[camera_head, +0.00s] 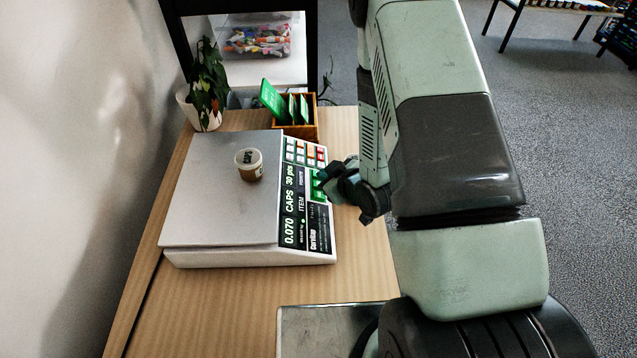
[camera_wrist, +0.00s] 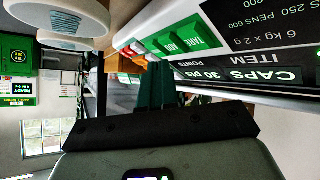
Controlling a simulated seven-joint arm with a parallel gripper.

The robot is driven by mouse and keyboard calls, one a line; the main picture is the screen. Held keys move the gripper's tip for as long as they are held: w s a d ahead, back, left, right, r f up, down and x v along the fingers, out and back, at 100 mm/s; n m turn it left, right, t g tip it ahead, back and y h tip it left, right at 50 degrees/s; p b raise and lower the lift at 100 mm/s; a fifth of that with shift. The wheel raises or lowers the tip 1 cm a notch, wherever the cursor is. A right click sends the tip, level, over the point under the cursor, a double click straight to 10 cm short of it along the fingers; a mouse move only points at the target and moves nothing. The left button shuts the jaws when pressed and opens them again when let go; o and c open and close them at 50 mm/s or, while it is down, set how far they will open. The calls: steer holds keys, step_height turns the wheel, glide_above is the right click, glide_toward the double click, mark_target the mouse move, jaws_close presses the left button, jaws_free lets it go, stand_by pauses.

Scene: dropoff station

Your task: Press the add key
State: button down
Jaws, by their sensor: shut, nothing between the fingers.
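The counting scale (camera_head: 210,205) stands on the wooden table, with its key panel and display along its right side. Green keys sit midway along that panel. In the wrist view, one green key (camera_wrist: 170,43) has a label that seems to read ADD, and a larger TARE key (camera_wrist: 203,30) is beside it. The display reads CAPS, 30 pts and 0.070. My gripper (camera_head: 325,181) is shut and empty, at the right edge of the panel by the green keys. Its fingers (camera_wrist: 155,88) point toward the ADD key; I cannot tell whether they touch it.
A potted plant (camera_head: 205,92) and a wooden box of green cards (camera_head: 296,122) are behind the scale. The table (camera_head: 215,310) is bare in front. A metal plate is at the front edge.

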steer(key=shift+f, duration=0.1)
stand_by(0.7)
steer(key=shift+a+f, duration=0.15)
steer(key=shift+f, duration=0.1)
steer(key=shift+a+f, duration=0.2)
steer(key=shift+f, duration=0.15)
stand_by(0.7)
stand_by(0.3)
steer(key=shift+d+r, duration=0.35)
steer(key=shift+r, duration=0.35)
steer(key=shift+d+r, duration=0.35)
steer(key=shift+r, duration=0.4)
steer(key=shift+d+r, duration=0.35)
steer(key=shift+r, duration=0.45)
steer(key=shift+d+r, duration=0.35)
steer(key=shift+r, duration=0.4)
steer(key=shift+r, duration=0.1)
